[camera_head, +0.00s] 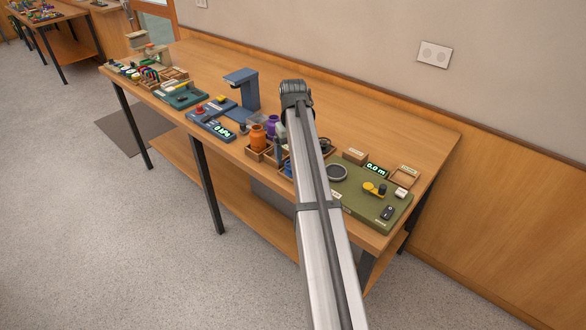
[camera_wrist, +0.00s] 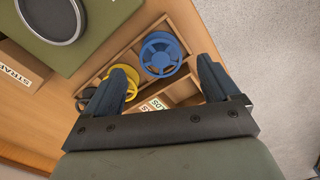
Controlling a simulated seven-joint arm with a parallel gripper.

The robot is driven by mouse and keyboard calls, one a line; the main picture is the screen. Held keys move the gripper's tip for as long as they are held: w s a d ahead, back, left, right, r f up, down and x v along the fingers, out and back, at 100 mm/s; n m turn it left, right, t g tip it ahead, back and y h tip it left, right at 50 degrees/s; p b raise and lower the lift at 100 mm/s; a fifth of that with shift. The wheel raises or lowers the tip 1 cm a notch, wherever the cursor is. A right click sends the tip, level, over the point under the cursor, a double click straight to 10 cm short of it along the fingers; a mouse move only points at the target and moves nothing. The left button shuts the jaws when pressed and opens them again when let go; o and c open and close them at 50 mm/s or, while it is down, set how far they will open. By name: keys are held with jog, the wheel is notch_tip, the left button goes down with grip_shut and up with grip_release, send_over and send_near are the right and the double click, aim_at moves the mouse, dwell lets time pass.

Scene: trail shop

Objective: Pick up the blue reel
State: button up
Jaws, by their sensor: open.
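The blue reel (camera_wrist: 160,54) sits in a compartment of a wooden tray (camera_wrist: 184,100) in the wrist view. It is a round spoked spool, seen from above. In the wrist view my gripper (camera_wrist: 168,82) is open and empty. The blue reel shows between and beyond its two dark fingers. In the head view a small blue piece (camera_head: 288,168) beside my arm is probably the same reel, largely hidden by the arm. My gripper is not clearly seen there.
A yellow reel (camera_wrist: 132,76) lies in the tray beside the left finger, very close to it. A green board (camera_wrist: 97,20) with a round grey disc stands at the upper left. A box labelled STRAP (camera_wrist: 14,75) is at the left. Grey floor lies beyond the table edge.

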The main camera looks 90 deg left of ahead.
notch_tip(320, 180, down, 4)
jog(key=shift+r, duration=0.25)
jog(key=c, duration=1.2)
jog(key=shift+o, duration=0.2)
notch_tip(320, 180, up, 9)
jog(key=w+d, duration=0.4)
jog(key=w, duration=0.8)
jog(key=shift+w+d+r, duration=0.15)
jog(key=shift+w+r, duration=0.1)
jog(key=shift+w, duration=0.1)
